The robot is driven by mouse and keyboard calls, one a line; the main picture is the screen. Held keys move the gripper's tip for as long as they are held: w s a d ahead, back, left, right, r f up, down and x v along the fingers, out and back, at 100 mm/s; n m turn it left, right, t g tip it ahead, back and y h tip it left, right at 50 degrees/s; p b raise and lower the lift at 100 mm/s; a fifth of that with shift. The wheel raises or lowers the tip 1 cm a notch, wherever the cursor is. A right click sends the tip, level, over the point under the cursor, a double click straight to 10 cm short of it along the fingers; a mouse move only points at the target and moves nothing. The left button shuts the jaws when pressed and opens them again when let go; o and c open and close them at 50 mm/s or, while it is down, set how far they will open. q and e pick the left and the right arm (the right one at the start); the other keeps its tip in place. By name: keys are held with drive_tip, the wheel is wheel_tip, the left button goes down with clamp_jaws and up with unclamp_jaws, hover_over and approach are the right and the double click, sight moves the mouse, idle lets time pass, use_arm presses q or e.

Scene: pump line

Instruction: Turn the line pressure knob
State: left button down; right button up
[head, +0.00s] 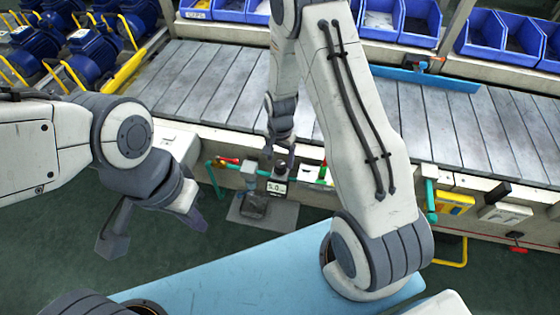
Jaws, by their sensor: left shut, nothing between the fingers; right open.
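The pressure unit (277,187) stands on the green pipe at the front edge of the line, with a small display that seems to read 5.0. A small dark knob (280,168) shows on top of it, partly hidden by my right gripper. My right gripper (281,156) is open and points down from above, its fingertips close to the knob. I cannot tell whether they touch it. My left gripper (112,245) is shut and empty, low on the left above the green floor, well apart from the unit.
A red-handled valve (228,160) sits on the pipe left of the unit. A grey slatted conveyor (215,85) runs behind, with blue bins (405,18) beyond. Blue pumps (95,55) stand at upper left. A yellow box (455,203) is at right.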

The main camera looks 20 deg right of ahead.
sight(280, 164)
wheel_tip(280, 164, up, 8)
drive_tip(key=shift+r, duration=0.2)
idle(0.5)
drive_tip(key=s+a+r+n, duration=0.9)
drive_tip(key=s+a+r, duration=0.2)
drive_tip(key=a+r, duration=0.1)
drive_tip(key=s+a+r+n+y, duration=0.1)
drive_tip(key=s+r+n, duration=0.3)
drive_tip(key=s+n, duration=0.4)
drive_tip(key=s+a, duration=0.1)
drive_tip(key=s, duration=0.4)
drive_tip(key=shift+r, duration=0.15)
drive_tip(key=shift+w, duration=0.1)
